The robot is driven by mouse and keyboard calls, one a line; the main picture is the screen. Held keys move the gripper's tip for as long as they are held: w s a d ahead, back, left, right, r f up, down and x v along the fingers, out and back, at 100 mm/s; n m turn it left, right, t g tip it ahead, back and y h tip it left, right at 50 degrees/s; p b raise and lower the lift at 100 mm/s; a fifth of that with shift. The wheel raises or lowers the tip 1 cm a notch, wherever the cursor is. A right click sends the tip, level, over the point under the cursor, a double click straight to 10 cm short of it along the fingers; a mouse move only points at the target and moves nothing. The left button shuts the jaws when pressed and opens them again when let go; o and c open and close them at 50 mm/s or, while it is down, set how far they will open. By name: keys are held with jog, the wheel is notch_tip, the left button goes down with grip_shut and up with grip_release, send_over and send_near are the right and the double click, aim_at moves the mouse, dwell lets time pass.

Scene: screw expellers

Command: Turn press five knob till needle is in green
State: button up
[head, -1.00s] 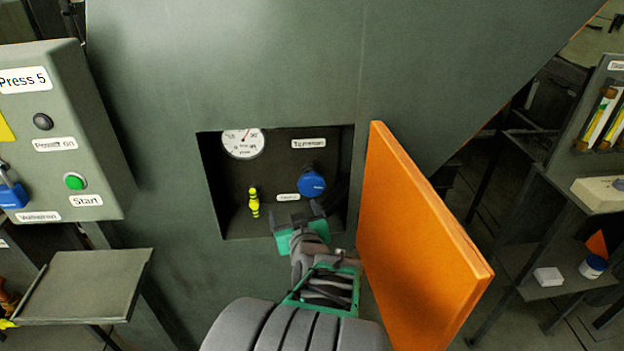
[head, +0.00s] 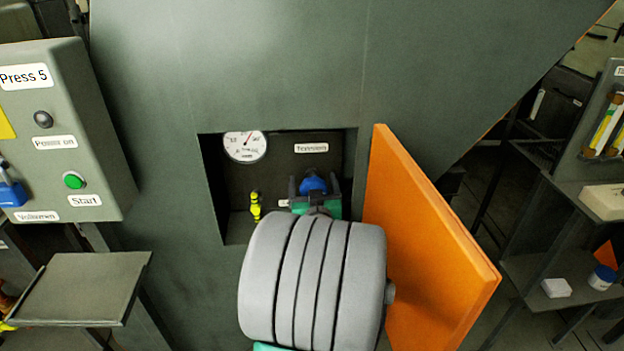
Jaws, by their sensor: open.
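The blue knob (head: 312,184) sits on the back wall of a recess in the press's dark green side. My gripper (head: 314,186) is at the knob, with one dark finger on each side of it and the jaws open. Whether the fingers touch the knob I cannot tell. My grey arm hides the area below the knob. The white round gauge (head: 245,146) is at the recess's upper left, its top cut off by the recess edge. Its reddish needle points up and to the right; I see no green zone clearly.
The orange door (head: 425,250) stands open right of the recess, close to my arm. A yellow-black striped part (head: 255,207) is left of the knob. The Press 5 control box (head: 65,130) and a small shelf (head: 85,288) are at the left.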

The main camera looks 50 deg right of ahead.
jog(key=shift+w+d, duration=0.25)
jog(key=shift+w, duration=0.05)
jog(key=shift+c, duration=0.2)
jog(key=c, duration=1.3)
